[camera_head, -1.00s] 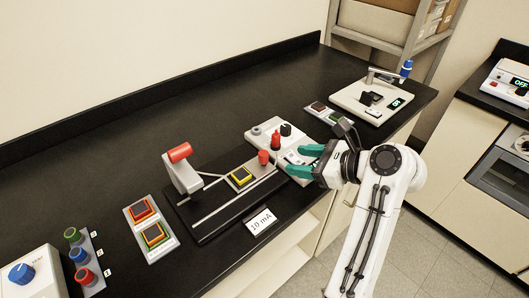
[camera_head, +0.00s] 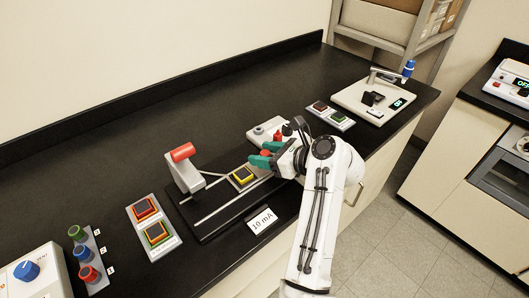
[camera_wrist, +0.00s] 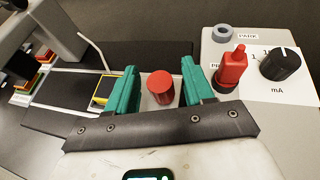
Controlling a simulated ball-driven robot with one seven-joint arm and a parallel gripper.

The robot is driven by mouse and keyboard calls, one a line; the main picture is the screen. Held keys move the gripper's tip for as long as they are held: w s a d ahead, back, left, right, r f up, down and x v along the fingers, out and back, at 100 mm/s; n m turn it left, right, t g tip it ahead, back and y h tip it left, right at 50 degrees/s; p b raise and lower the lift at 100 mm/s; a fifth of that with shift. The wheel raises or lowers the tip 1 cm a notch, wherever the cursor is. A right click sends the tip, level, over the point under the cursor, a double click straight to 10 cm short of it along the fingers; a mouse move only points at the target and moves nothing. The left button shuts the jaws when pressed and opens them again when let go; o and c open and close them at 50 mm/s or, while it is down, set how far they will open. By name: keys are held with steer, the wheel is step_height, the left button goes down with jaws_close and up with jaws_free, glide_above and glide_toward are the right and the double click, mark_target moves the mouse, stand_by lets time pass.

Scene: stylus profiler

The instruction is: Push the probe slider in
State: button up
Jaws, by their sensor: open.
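The profiler's black base (camera_head: 207,227) carries pale rails and a sliding stage with a yellow-rimmed dark sample (camera_head: 243,176). A red round knob stands at the right end of the rails and shows clearly in the wrist view (camera_wrist: 160,86). My gripper (camera_head: 265,153) is open, with its teal fingers on either side of this knob. In the wrist view my gripper (camera_wrist: 160,70) shows a gap between the knob and each finger. The fingers partly hide the knob in the head view. A grey post with a red cylinder (camera_head: 181,152) stands at the left end.
A white mA box with a black dial (camera_wrist: 281,64) and a red plug (camera_wrist: 232,68) stands close beside the right finger. A "10 mA" card (camera_head: 262,221) lies in front. The counter behind is clear.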

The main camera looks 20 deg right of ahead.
steer(key=shift+w, duration=0.1)
steer(key=shift+c, duration=0.3)
jaws_close()
steer(key=shift+a, duration=0.1)
